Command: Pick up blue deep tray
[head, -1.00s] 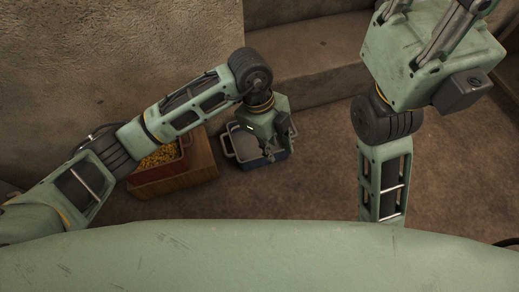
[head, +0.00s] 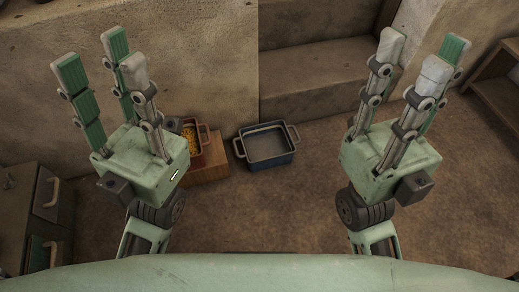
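The blue deep tray (head: 267,160) sits on the brown floor in the middle of the head view. It is rectangular with a handle at each short end, and it looks empty. My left gripper (head: 104,70) is raised to the left of the tray, fingers spread and pointing up, with nothing in it. My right gripper (head: 420,68) is raised to the right of the tray, also spread and empty. Both grippers are clear of the tray.
A stone step (head: 315,105) and wall lie behind. A drawer cabinet (head: 45,215) is at left, a wooden shelf (head: 503,85) at right. Floor in front is free.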

